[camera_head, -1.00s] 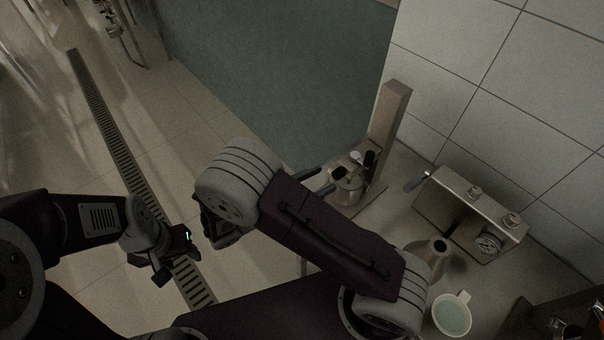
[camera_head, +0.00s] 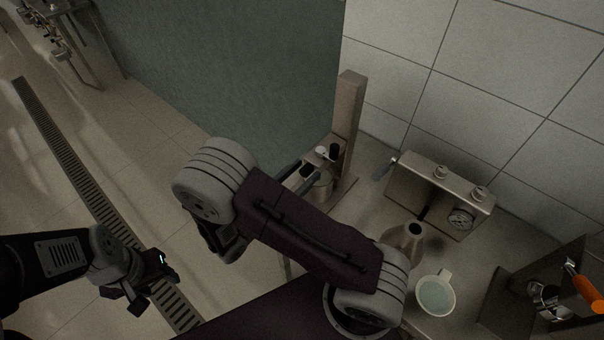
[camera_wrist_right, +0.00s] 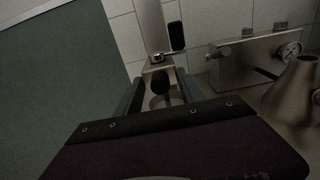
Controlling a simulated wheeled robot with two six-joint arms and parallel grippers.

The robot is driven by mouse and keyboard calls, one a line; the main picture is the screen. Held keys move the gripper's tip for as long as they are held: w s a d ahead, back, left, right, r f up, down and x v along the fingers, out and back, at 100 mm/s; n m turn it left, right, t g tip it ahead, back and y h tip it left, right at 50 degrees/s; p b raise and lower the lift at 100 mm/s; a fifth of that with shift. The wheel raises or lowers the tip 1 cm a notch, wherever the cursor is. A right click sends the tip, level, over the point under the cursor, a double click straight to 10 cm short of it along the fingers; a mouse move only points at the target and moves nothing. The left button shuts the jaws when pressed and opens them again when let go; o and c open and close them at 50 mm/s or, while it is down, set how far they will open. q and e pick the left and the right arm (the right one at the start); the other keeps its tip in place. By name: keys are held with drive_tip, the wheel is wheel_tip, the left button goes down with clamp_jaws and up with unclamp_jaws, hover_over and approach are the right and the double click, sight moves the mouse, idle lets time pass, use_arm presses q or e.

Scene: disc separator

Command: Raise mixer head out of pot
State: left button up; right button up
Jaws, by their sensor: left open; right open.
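The mixer stands against the tiled wall, with a tall upright column (camera_head: 347,112) and a small mixer head (camera_head: 322,154) carrying dark knobs or handles. The metal pot (camera_head: 321,188) is below the head, partly hidden by my right arm. My right gripper (camera_head: 298,177) is open just left of the head. In the right wrist view, a black knob (camera_wrist_right: 161,82) of the mixer shows between the open fingers, with the pot (camera_wrist_right: 160,102) beneath. I cannot tell whether the fingers touch it. My left gripper (camera_head: 140,288) is open and empty over the floor at lower left.
Right of the mixer are a metal box with a gauge (camera_head: 440,192), a conical flask (camera_head: 402,243) and a mug of pale liquid (camera_head: 436,294). A box with an orange-handled tool (camera_head: 583,288) stands far right.

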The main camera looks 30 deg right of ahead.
drive_tip(key=shift+a, duration=0.1)
clamp_jaws()
idle(1.2)
